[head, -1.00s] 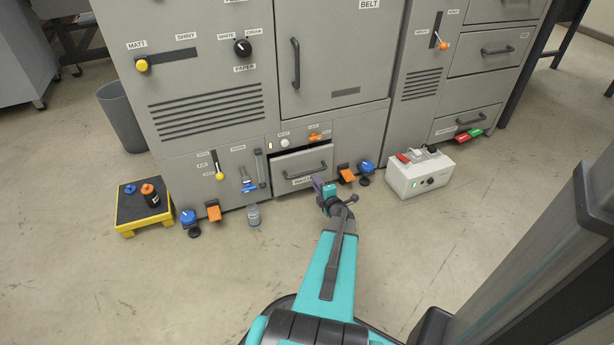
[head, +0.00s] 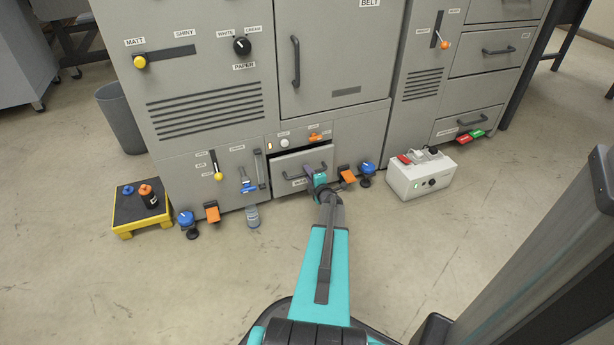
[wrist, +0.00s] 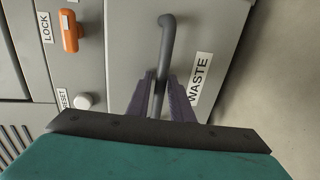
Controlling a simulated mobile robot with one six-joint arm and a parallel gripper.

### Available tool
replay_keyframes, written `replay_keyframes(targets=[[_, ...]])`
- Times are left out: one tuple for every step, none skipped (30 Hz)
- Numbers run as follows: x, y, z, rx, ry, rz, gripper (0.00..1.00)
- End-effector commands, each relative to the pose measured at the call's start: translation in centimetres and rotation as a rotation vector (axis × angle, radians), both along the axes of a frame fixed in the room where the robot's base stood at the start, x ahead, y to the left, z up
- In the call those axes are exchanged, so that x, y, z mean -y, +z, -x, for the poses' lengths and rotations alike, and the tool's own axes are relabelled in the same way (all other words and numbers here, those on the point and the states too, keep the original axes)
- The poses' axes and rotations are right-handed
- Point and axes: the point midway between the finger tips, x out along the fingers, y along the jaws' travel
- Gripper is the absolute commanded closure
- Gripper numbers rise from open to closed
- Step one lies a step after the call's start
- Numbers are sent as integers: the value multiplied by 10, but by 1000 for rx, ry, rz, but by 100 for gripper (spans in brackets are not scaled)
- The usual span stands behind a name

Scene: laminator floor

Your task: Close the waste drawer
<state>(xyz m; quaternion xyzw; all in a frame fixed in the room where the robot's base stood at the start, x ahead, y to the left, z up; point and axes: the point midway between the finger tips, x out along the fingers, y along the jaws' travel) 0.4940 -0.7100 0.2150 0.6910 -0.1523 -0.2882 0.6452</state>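The waste drawer (head: 290,184) is low in the grey machine. It stands out a little, with a dark gap along its top edge. Its dark bar handle (head: 296,178) runs across the front. The handle (wrist: 166,40) runs down between the two purple fingers of my gripper (wrist: 160,85), one on each side. Whether the fingers press on the bar or stand slightly apart from it is unclear.
Above the drawer is a panel with a white reset knob (head: 284,142) and an orange lock lever (head: 315,137). Orange (head: 347,173) and blue (head: 367,168) parts stick out just right of the drawer. A white box (head: 420,177) stands further right. A bottle (head: 252,216) stands left of it.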

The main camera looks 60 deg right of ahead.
Motion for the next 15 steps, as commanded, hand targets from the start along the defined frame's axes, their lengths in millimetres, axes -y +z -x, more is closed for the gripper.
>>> replay_keyframes(targets=[[0, 0, 0, 0, 0, 0, 80], [0, 0, 0, 0, 0, 0, 80], [0, 0, 0, 0, 0, 0, 80], [0, 0, 0, 0, 0, 0, 80], [0, 0, 0, 0, 0, 0, 82], [0, 0, 0, 0, 0, 0, 88], [0, 0, 0, 0, 0, 0, 94], [0, 0, 0, 0, 0, 0, 99], [0, 0, 0, 0, 0, 0, 100], [0, 0, 0, 0, 0, 0, 100], [0, 0, 0, 0, 0, 0, 100], [0, 0, 0, 0, 0, 0, 100], [0, 0, 0, 0, 0, 0, 100], [0, 0, 0, 0, 0, 0, 100], [0, 0, 0, 0, 0, 0, 100]])
